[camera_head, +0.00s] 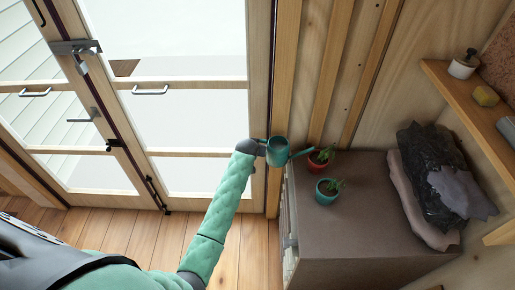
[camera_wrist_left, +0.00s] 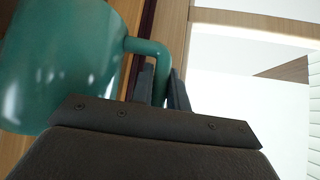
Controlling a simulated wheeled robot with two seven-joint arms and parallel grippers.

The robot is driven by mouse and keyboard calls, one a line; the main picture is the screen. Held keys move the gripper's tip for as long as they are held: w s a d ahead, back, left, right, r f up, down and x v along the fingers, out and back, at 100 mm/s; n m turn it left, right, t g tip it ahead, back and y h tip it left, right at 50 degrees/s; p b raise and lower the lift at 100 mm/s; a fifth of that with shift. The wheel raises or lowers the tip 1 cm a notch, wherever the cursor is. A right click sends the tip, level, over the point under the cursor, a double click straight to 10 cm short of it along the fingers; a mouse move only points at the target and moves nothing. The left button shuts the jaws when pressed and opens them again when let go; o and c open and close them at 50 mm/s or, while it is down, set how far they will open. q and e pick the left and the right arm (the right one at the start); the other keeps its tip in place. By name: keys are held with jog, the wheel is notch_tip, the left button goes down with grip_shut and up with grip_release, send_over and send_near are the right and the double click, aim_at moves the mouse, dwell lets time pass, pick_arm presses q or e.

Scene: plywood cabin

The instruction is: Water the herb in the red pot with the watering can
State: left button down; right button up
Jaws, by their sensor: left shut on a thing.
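A teal watering can (camera_head: 280,152) is held up by my left gripper (camera_head: 261,148) near the left edge of the cabinet. Its spout points right, towards the red pot (camera_head: 318,162), which holds a small green herb (camera_head: 325,154). In the left wrist view the can's body (camera_wrist_left: 70,65) fills the upper left, and its handle (camera_wrist_left: 158,75) runs between the fingers of my left gripper (camera_wrist_left: 164,88), which are shut on it. The spout tip is close to the herb; I cannot tell whether water flows. My right gripper is not in view.
A teal pot with a herb (camera_head: 327,192) stands just in front of the red pot on the grey cabinet top (camera_head: 360,225). Folded dark and pink cloths (camera_head: 440,185) lie on its right. A wooden shelf (camera_head: 470,105) and the glazed door (camera_head: 195,120) flank it.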

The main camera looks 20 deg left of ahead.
pick_arm(q)
jog(key=shift+d+r, duration=0.1)
jog(key=shift+d, duration=0.05)
jog(key=shift+r+p, duration=0.2)
jog(key=shift+p, duration=0.35)
jog(key=shift+a+r+y+p, duration=0.2)
jog(key=shift+r+y+p, duration=0.2)
jog(key=shift+r+p, duration=0.45)
jog(key=shift+a+r+m+y+p, duration=0.25)
jog(key=shift+r+m+y+p, duration=0.2)
jog(key=shift+r, duration=0.55)
jog(key=shift+r+m+y, duration=0.25)
jog(key=shift+r+y, duration=0.3)
jog(key=shift+r, duration=0.75)
jog(key=shift+f, duration=0.1)
jog(key=shift+f+h+b, duration=0.3)
jog(key=shift+f+b, duration=0.15)
jog(key=shift+f, duration=0.75)
